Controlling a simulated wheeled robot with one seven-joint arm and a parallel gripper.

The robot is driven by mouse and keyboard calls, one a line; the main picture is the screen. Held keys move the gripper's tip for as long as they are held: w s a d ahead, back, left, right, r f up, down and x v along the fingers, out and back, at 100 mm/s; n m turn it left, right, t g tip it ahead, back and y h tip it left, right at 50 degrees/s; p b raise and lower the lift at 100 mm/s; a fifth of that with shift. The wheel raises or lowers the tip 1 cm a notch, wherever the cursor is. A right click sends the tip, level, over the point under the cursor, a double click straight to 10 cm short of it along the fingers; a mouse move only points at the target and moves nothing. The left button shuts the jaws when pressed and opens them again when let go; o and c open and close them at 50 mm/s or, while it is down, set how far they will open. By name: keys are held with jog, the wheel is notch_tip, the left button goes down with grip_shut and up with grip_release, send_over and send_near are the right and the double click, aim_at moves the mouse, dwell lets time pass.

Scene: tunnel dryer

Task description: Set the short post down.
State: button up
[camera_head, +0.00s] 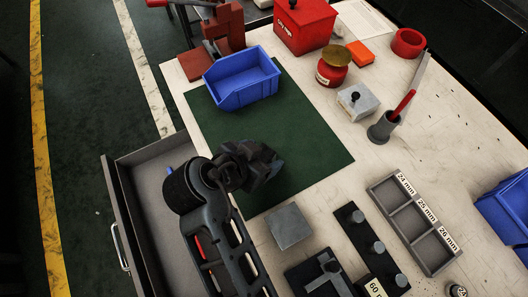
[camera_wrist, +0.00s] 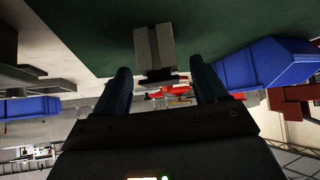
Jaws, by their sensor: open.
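The short post (camera_wrist: 154,46) is a grey, squared block in the wrist view. It meets the green mat (camera_head: 315,155) and shows just ahead of and between my fingers, with a visible gap to each. My gripper (camera_head: 263,167) is open, low over the near part of the mat; its spread fingers also show in the wrist view (camera_wrist: 161,70). In the head view my gripper and wrist hide the post, so I cannot tell its exact spot there.
A blue bin (camera_head: 243,83) stands at the mat's far end. A grey square plate (camera_head: 289,226) lies by the mat's near edge. A labelled tray (camera_head: 414,224) and a black strip with pegs (camera_head: 368,246) lie to the right. An open drawer (camera_head: 140,205) is at the left. The mat's right side is clear.

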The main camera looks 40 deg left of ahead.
jog(key=v, duration=1)
jog(key=shift+s+r, duration=0.1)
